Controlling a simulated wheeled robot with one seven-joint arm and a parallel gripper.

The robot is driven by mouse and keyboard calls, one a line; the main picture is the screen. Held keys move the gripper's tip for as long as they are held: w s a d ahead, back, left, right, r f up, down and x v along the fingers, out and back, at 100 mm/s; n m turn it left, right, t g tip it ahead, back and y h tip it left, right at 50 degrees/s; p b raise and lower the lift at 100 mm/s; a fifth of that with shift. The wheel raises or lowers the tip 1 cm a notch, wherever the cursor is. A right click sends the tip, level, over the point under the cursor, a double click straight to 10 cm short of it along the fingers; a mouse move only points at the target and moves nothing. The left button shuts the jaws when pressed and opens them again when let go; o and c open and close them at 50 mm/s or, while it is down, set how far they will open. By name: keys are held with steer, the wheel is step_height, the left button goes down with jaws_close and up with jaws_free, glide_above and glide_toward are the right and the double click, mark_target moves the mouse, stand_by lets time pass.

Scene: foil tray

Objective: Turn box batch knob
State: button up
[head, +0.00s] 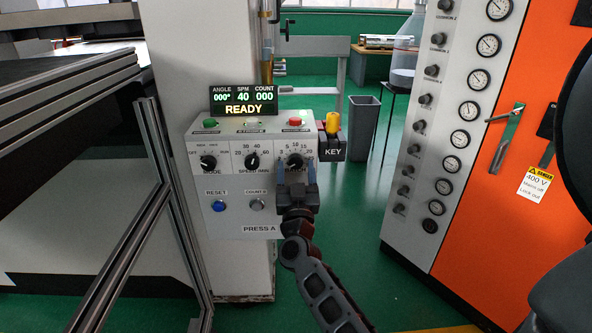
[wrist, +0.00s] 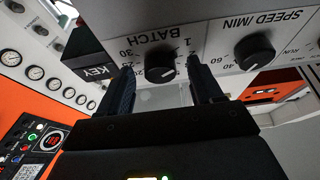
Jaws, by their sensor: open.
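The batch knob (head: 295,161) is a black round knob on the right of the grey press control box (head: 237,230). In the wrist view the batch knob (wrist: 160,75) shows under the upside-down BATCH label, with numbers around it. My gripper (head: 297,176) is just below and in front of the knob in the head view. In the wrist view my gripper (wrist: 165,80) is open, with one dark finger on each side of the knob. I see gaps beside the knob in that picture; I cannot tell how far the fingertips are from the panel.
The speed knob (head: 252,161) and mode knob (head: 208,162) sit left of it. A blue reset button (head: 219,206) is below. A yellow key switch (head: 332,124) juts out at the right. A display (head: 243,101) above reads READY. An orange cabinet (head: 545,215) stands right.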

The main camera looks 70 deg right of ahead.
steer(key=shift+d, duration=0.1)
steer(key=shift+c, duration=0.5)
steer(key=c, duration=1)
steer(key=shift+o, duration=0.2)
steer(key=shift+w+r+m+p, duration=0.1)
steer(key=shift+r+m+p, duration=0.05)
steer(key=shift+m+p, duration=0.25)
steer(key=shift+r+m+g+p, duration=0.1)
steer(key=shift+m+g+p, duration=0.5)
steer(key=shift+m, duration=0.2)
steer(key=shift+w+m+g+h+p, duration=0.15)
steer(key=shift+m+g+p, duration=0.55)
steer(key=shift+m, duration=0.8)
steer(key=shift+w+m+g+h+p, duration=0.15)
steer(key=shift+m+g+p, duration=0.55)
steer(key=shift+m, duration=0.8)
steer(key=shift+s, duration=0.1)
steer(key=o, duration=1.1)
steer(key=shift+c, duration=0.2)
